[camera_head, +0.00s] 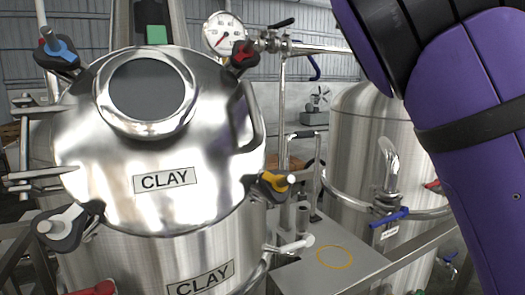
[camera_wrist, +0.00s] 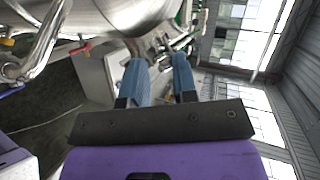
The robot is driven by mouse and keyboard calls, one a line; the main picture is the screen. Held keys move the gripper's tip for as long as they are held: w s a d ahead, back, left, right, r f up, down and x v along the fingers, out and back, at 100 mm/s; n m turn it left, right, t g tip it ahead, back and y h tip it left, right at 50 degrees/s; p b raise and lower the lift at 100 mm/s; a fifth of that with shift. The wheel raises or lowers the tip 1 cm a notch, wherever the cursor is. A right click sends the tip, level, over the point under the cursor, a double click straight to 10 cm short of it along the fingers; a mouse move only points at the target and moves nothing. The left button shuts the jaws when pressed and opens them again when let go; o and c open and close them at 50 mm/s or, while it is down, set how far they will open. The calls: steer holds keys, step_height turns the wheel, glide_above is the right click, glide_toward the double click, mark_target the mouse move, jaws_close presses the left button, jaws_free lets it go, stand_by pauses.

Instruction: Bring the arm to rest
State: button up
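My gripper (camera_wrist: 159,64) shows in the wrist view, with two blue fingers standing apart and nothing held between them. It is open and empty. Beyond the fingertips are a grey surface and blurred metal fittings, apart from the fingers as far as I can see. In the head view my purple and black arm fills the right side, and my gripper is out of that frame.
A steel tank lid (camera_head: 150,205) labelled CLAY, with coloured clamp knobs, is shut at left. A pressure gauge (camera_head: 222,35) stands behind it. A second steel tank (camera_head: 350,150) with a blue-handled valve (camera_head: 389,217) stands near my arm. A grey table (camera_head: 300,272) lies between.

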steer(key=s+d+f+n+g+y, duration=0.2)
steer(key=s+d+f+n+y, duration=0.15)
steer(key=d+f, duration=0.4)
steer(key=s+d+f+n+g+y, duration=0.25)
steer(key=s+d+f, duration=0.25)
steer(key=f, duration=0.6)
steer(key=s+a+f+n+y, duration=0.1)
steer(key=s+a+f+n, duration=0.2)
steer(key=s, duration=0.8)
steer(key=s+a+f+n+y, duration=0.1)
steer(key=s+a+f+n, duration=0.3)
steer(key=s+a+n, duration=0.3)
steer(key=s+a+f+n+y, duration=0.1)
steer(key=s+a+f+n, duration=0.2)
steer(key=s+n, duration=0.7)
steer(key=s+a, duration=0.2)
steer(key=s, duration=0.5)
steer(key=shift+s+a+f, duration=0.15)
steer(key=shift+s+f, duration=0.1)
steer(key=shift+a, duration=0.15)
